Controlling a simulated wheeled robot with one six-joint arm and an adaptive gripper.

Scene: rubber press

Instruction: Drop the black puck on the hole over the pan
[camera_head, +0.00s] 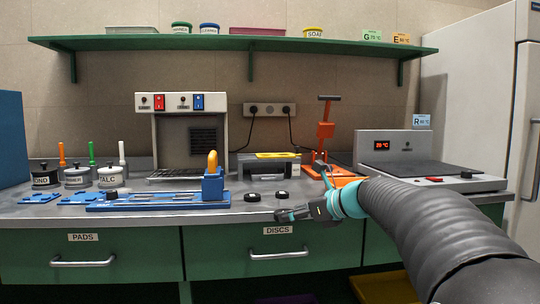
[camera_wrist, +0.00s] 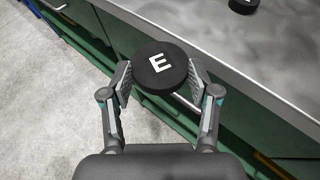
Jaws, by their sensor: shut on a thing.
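My gripper (camera_head: 292,213) is at the front edge of the counter, above the drawer marked DISCS. In the wrist view my gripper (camera_wrist: 160,76) is shut on a round black puck with a white letter E (camera_wrist: 158,66). A fingertip pad touches each side of it, and its lettered face is toward the camera. The puck is out past the counter edge, with drawer fronts and floor behind it. In the head view it is hard to tell from the dark gripper. I cannot make out for certain which part is the hole or the pan.
Two other black pucks lie on the counter (camera_head: 330,203), one left (camera_head: 252,197) and one right (camera_head: 281,195). A blue fixture with an orange handle (camera_head: 213,185) stands left. An orange stand (camera_head: 325,130) and a hot plate (camera_head: 415,166) are right. A shelf (camera_head: 250,44) hangs above.

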